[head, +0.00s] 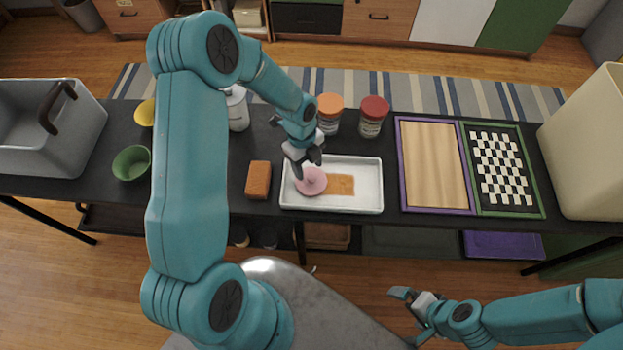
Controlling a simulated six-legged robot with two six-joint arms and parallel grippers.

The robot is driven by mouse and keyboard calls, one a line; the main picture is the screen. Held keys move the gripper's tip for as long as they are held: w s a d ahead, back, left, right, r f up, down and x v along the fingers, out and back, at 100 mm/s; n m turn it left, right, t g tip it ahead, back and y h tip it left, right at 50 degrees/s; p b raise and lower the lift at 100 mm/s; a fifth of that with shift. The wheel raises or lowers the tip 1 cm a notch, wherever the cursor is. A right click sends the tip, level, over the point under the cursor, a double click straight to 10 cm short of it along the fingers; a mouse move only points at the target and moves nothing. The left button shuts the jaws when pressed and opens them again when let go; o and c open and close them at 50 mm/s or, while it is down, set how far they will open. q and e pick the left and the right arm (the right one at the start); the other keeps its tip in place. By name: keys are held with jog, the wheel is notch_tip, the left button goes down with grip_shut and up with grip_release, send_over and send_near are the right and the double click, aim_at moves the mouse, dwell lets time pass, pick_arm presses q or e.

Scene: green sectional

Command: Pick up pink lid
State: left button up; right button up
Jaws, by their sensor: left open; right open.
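The pink lid (313,182) is a small round disc with a knob. It lies in the left part of a white rectangular tray (370,166) on the dark table. My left gripper (303,172) is open just above the lid, its fingers at the lid's upper left edge. I cannot tell whether the fingers touch the lid. My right gripper (405,306) is open and empty, low at the front right, away from the table top.
A tan block (341,184) lies in the tray beside the lid. An orange-brown block (258,180) is left of the tray. Two jars, orange-lidded (329,112) and red-lidded (372,116), stand behind. A purple-framed board (437,208) is to the right, a green bowl (131,163) left.

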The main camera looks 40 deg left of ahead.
aim_at(311, 176)
pick_arm(q)
jog(key=f, duration=0.4)
jog(key=shift+d+f+p, duration=0.1)
jog(key=shift+d+p, duration=0.2)
jog(key=shift+d, duration=0.1)
grip_shut()
